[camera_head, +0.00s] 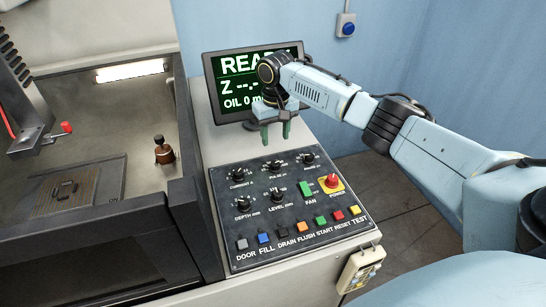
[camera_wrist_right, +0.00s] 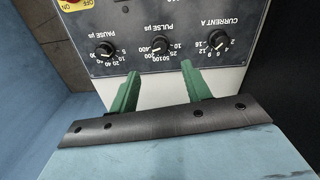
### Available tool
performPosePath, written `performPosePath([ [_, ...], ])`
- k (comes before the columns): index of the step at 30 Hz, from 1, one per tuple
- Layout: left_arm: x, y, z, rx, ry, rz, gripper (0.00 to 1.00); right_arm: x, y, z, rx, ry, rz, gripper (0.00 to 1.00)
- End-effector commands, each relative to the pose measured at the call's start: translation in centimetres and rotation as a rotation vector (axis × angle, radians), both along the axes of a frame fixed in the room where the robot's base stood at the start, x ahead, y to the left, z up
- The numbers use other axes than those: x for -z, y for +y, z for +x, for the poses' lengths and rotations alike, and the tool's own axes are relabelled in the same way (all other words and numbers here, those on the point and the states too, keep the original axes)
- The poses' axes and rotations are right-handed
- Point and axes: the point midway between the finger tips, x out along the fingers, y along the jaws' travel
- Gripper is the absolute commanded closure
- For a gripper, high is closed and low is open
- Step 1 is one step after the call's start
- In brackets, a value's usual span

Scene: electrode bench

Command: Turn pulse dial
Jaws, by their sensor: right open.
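The pulse dial (camera_head: 275,166) is a small black knob in the middle of the top row on the dark control panel (camera_head: 222,193). In the right wrist view the pulse dial (camera_wrist_right: 160,44) has a white pointer mark and shows just beyond the gap between the fingers. My right gripper (camera_head: 275,134) is open and empty, with green fingers pointing down, above the panel's back edge near the pulse dial. It also shows in the wrist view (camera_wrist_right: 160,70), apart from the dial. My left gripper is in neither view.
The current dial (camera_head: 238,174) and pause dial (camera_head: 308,159) flank the pulse dial. Depth (camera_head: 243,203) and level (camera_head: 277,195) dials sit in front. A red knob on yellow (camera_head: 332,181) is at right. The screen (camera_head: 228,75) reading READY stands behind my gripper.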

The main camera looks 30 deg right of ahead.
Motion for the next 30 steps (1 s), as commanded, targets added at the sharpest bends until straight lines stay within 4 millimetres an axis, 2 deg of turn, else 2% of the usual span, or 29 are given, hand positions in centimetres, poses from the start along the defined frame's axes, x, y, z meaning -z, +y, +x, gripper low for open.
performPosePath([
  [3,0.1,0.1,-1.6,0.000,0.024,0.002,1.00,2.8,0.0,-0.1,0.000,0.004,-0.001,0.52],
  [5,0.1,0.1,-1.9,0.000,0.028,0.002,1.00,4.1,0.1,-0.1,-0.001,0.004,0.000,0.52],
  [8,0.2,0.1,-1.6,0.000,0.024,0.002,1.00,6.2,0.0,-0.1,0.001,0.004,-0.001,0.52],
  [13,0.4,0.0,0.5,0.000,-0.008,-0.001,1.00,8.8,0.0,0.0,0.000,0.002,-0.001,0.52],
  [17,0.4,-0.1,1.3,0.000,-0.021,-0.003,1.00,9.8,0.0,0.0,-0.001,0.001,0.000,0.52],
  [27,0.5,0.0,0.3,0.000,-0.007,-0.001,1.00,10.1,0.0,0.0,-0.001,0.000,0.000,0.52],
  [30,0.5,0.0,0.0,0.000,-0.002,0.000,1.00,10.1,0.0,0.0,-0.001,0.000,0.000,0.64],
])
